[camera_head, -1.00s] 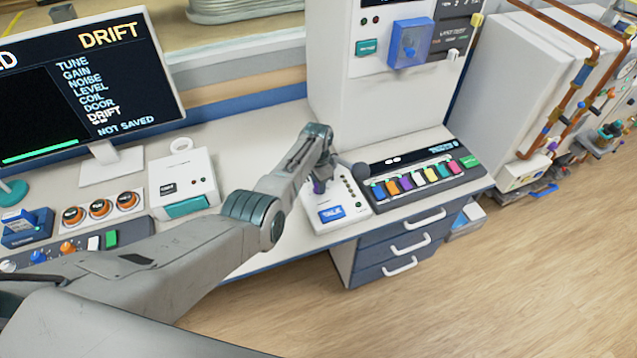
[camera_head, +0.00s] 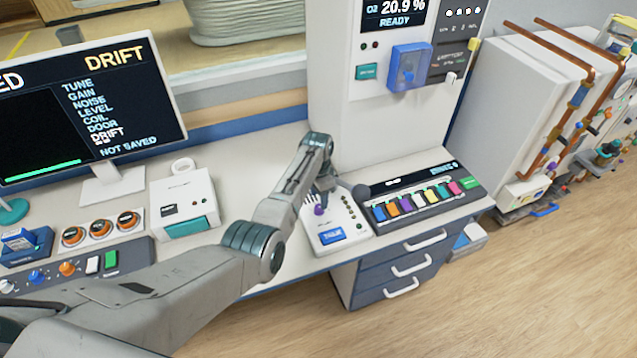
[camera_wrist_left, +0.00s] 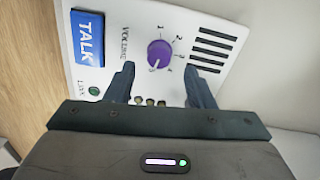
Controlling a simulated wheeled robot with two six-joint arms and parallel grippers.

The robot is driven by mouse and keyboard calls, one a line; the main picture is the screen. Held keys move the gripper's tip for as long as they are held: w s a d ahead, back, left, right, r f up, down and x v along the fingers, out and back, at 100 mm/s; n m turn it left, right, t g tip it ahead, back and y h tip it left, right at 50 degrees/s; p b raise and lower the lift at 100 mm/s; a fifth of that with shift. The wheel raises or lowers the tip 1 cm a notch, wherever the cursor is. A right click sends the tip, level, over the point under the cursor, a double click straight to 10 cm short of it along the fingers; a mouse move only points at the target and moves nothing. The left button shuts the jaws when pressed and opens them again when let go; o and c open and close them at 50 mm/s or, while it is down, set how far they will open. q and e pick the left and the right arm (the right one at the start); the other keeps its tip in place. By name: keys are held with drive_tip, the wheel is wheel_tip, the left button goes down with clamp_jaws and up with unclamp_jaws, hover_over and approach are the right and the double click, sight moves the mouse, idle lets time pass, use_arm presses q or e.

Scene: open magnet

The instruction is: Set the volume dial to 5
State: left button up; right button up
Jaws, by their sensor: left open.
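The purple volume dial (camera_head: 320,210) sits on a white intercom panel (camera_head: 347,243) with a blue TALK button (camera_head: 332,236). In the left wrist view the dial (camera_wrist_left: 160,53) is ringed by printed numbers beside the word VOLUME. A pale mark shows on its lower edge, but I cannot tell exactly which number it points to. My left gripper (camera_head: 323,188) is just above the dial. In the wrist view its open fingers (camera_wrist_left: 160,68) are apart, one on each side below the dial, with nothing between them. My right gripper is not in view.
A white box (camera_head: 184,203) and orange knobs (camera_head: 100,228) are to the left. A tall white cabinet (camera_head: 385,120) rises behind. Drawers (camera_head: 410,265) are below.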

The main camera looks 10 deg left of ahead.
sight(318, 206)
use_arm(q)
wheel_tip(318, 206, up, 6)
drive_tip(key=b, duration=0.1)
drive_tip(key=shift+r, duration=0.2)
drive_tip(key=shift+a, duration=0.1)
drive_tip(key=shift+f, duration=0.1)
